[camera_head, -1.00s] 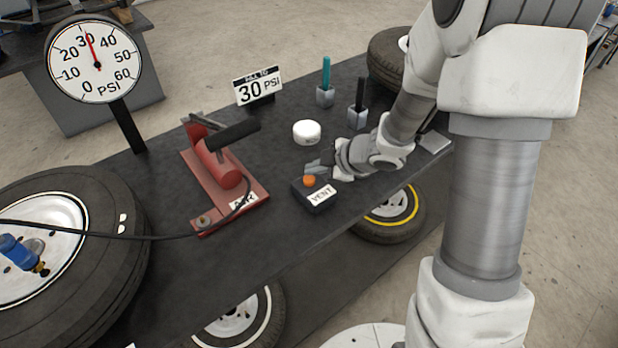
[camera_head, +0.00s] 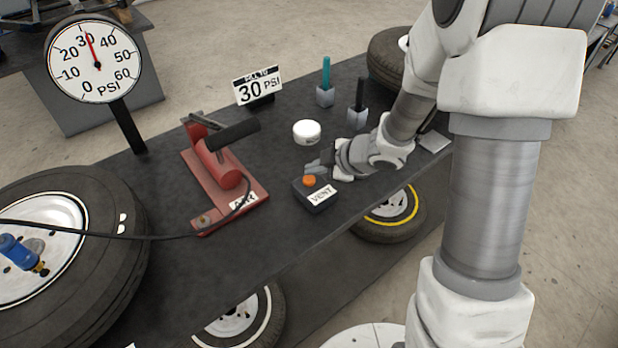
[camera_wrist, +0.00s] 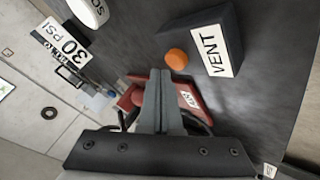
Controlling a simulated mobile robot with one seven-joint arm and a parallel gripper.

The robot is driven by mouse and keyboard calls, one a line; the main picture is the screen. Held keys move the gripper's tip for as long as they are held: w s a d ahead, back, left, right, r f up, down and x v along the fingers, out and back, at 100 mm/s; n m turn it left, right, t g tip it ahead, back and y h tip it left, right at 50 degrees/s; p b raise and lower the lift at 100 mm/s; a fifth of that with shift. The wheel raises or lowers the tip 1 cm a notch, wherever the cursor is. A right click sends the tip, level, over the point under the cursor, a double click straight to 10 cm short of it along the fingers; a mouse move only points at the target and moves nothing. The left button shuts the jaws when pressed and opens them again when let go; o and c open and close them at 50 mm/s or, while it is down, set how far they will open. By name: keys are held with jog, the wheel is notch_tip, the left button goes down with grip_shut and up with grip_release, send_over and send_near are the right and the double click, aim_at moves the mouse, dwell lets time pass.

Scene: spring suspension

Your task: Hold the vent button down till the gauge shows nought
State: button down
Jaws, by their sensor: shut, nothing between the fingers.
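The vent box (camera_head: 316,197) is a dark block with a white VENT label, on the black bench near its front edge. Its orange button (camera_head: 309,181) stands on top. In the wrist view the button (camera_wrist: 177,59) and the label (camera_wrist: 210,52) lie beyond and to the right of my fingertips. My gripper (camera_head: 311,168) is shut and empty, just behind the button; in the head view I cannot tell whether it touches. The shut fingers also show in the wrist view (camera_wrist: 158,80). The round gauge (camera_head: 95,60) has its red needle near 30 PSI.
A red air pump (camera_head: 213,165) with a black handle stands left of the vent box. A white round tub (camera_head: 306,132), a 30 PSI sign (camera_head: 257,88) and two small holders with teal (camera_head: 326,73) and black (camera_head: 361,92) sticks stand behind. A tyre (camera_head: 100,215) lies at left.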

aim_at(313, 180)
jog(key=shift+f, duration=0.4)
jog(key=shift+f+b, duration=0.55)
jog(key=shift+b, duration=0.05)
dwell(1.9)
jog(key=shift+r, duration=0.1)
dwell(0.4)
jog(key=shift+r+p, duration=0.9)
jog(key=shift+p, duration=0.15)
notch_tip(313, 180, up, 5)
jog(key=p, duration=0.5)
